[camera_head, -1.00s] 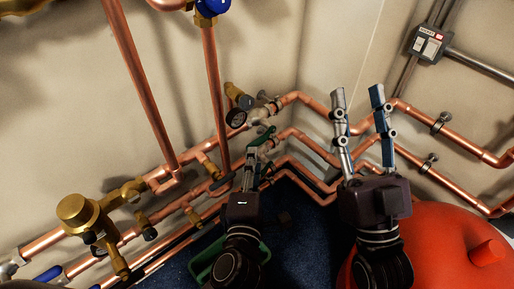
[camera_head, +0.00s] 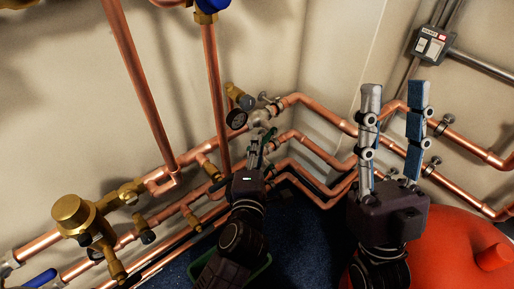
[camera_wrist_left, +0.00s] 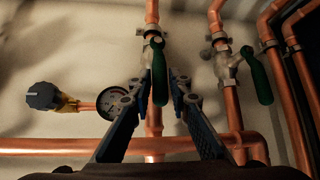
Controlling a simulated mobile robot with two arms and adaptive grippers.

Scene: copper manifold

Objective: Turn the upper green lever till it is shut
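Two green levers show in the left wrist view. One lever (camera_wrist_left: 159,72), on the valve of the middle pipe beside the gauge, lies between the fingers of my left gripper (camera_wrist_left: 161,84). It appears to be the upper one. The fingers stand apart on either side of it, with a small gap showing. The other green lever (camera_wrist_left: 258,79) is on the pipe to the right, outside the fingers. In the head view my left gripper (camera_head: 262,138) reaches the valves by the corner, its fingers partly hiding the levers. My right gripper (camera_head: 396,90) is open and empty.
Copper pipes (camera_head: 320,118) run along both walls. A large red tank (camera_head: 460,235) stands at the lower right. A green-rimmed tray (camera_head: 262,266) lies below my left arm.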

